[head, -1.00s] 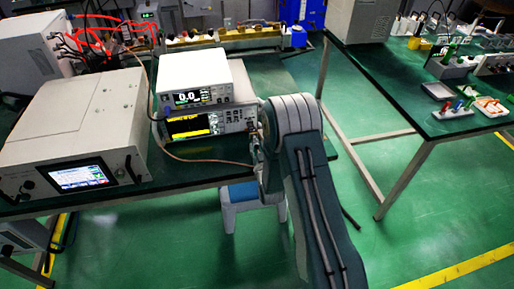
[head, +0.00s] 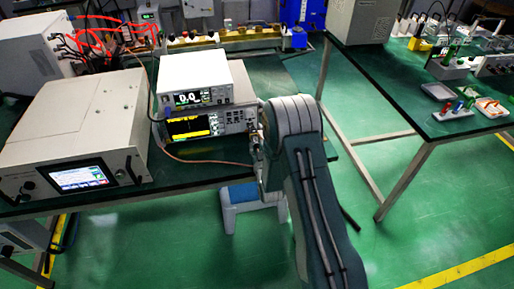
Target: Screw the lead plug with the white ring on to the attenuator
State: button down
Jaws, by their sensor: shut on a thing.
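My gripper (head: 256,142) shows only as a small grey sliver beside my arm, at the right end of the lower instrument (head: 190,126). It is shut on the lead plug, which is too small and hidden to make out. A thin brownish lead (head: 205,162) runs from the left along the table front to my gripper. The white ring cannot be seen. I cannot make out the attenuator; the area at the instrument's right front is partly covered by my arm.
A white meter (head: 195,78) sits on the lower instrument. A large beige generator (head: 75,125) with a screen stands to the left. A blue-grey stool (head: 240,196) is below the table edge. Another green table (head: 400,95) stands right, with open floor between.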

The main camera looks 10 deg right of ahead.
jog(key=shift+w, duration=0.4)
jog(key=shift+s, duration=1.6)
jog(key=shift+s, duration=0.1)
jog(key=s, duration=0.8)
jog(key=shift+w+f, duration=0.1)
jog(key=shift+w, duration=4.6)
jog(key=shift+w+n, duration=0.3)
jog(key=shift+w, duration=0.75)
jog(key=shift+s, duration=0.25)
jog(key=shift+s, duration=0.55)
